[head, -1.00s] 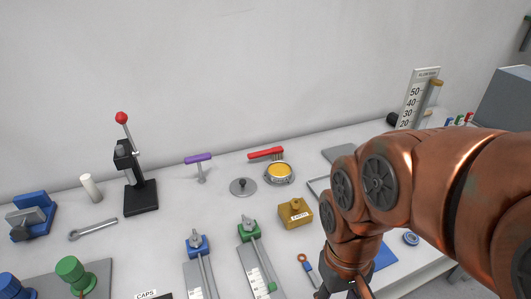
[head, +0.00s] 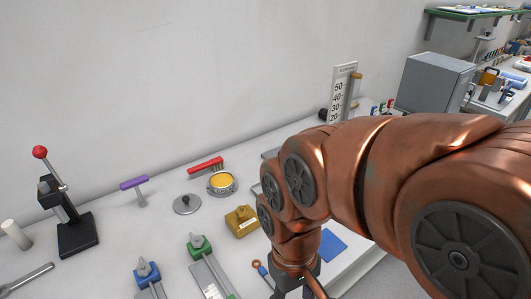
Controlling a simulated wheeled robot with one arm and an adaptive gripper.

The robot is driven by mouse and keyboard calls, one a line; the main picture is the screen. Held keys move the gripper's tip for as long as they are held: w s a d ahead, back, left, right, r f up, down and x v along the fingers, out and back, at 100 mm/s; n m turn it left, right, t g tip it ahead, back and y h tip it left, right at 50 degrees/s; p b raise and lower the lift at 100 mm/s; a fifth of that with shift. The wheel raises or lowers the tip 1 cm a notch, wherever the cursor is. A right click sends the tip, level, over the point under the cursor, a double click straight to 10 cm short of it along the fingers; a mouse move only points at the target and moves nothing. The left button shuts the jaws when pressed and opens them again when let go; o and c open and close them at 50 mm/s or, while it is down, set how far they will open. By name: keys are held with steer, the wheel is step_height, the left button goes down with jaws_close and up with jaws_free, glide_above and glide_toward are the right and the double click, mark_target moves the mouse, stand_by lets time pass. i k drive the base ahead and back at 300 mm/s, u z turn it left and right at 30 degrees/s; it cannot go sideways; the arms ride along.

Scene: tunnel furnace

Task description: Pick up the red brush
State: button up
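The red brush (head: 205,164) lies at the back of the white bench, close to the wall. Its red handle faces up, and it is just behind a round tin with yellow contents (head: 221,183). My gripper (head: 292,292) is at the bottom edge of the head view, in front of and to the right of the brush, well apart from it. Only its upper part shows; the fingertips are cut off by the frame, so I cannot tell whether it is open or holds anything.
A grey knobbed lid (head: 187,204), a purple-handled tool (head: 135,184) and a brass caps box (head: 242,221) stand near the brush. A lever press (head: 70,215) is at left. Blue (head: 147,272) and green (head: 199,246) clamp fixtures are in front. A scale board (head: 342,92) stands at the back right.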

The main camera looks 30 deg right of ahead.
mark_target(217, 164)
steer(key=u, duration=3.3)
steer(key=k, duration=0.9)
steer(key=z, duration=1.3)
